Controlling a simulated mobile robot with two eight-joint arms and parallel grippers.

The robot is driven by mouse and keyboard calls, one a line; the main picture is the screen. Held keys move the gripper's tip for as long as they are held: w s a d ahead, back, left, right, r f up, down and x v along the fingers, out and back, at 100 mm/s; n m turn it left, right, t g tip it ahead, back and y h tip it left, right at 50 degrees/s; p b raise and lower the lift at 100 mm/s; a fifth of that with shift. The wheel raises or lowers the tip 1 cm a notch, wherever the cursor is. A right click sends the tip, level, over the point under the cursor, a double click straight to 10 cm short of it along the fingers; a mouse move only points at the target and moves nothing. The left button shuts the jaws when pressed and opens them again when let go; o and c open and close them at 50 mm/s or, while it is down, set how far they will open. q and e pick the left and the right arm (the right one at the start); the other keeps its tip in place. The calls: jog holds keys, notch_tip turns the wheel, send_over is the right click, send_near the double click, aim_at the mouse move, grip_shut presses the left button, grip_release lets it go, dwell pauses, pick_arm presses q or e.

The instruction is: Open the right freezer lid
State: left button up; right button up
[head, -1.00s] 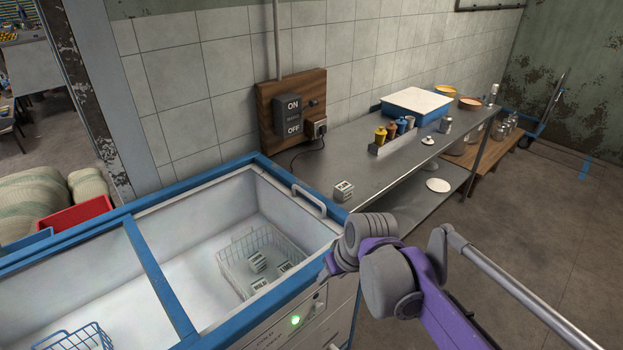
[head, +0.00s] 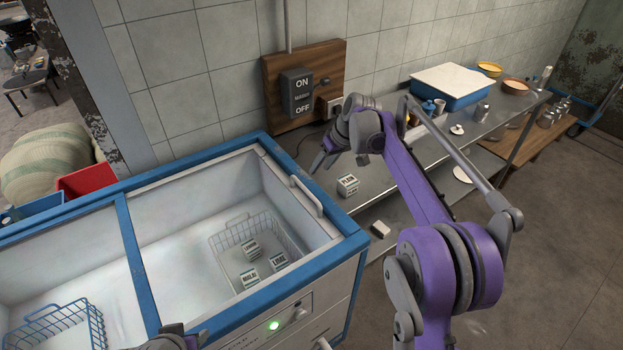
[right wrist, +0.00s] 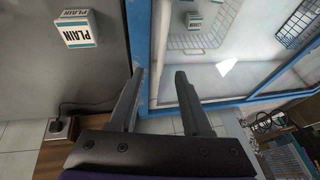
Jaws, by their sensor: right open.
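The chest freezer (head: 352,243) has a blue rim and two bays split by a blue bar. Its right bay is clearly visible inside; I cannot tell whether clear glass covers it. A pale handle (head: 307,196) stands at the bay's right end. My right gripper (head: 318,164) is open and empty, pointing down just behind and above the handle, apart from it. In the right wrist view its fingers (right wrist: 157,76) straddle the freezer's blue edge, seen beyond them. A grey part at the bottom edge of the head view may be my left arm; its jaws are not visible.
A wire basket (head: 235,232) holds three cartons in the right bay. A switch board (head: 275,95) is on the wall behind the gripper.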

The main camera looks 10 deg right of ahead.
jog(key=x, duration=1)
jog(key=shift+s+a+f, duration=0.1)
jog(key=shift+a+f, duration=0.15)
grip_shut()
dwell(1.0)
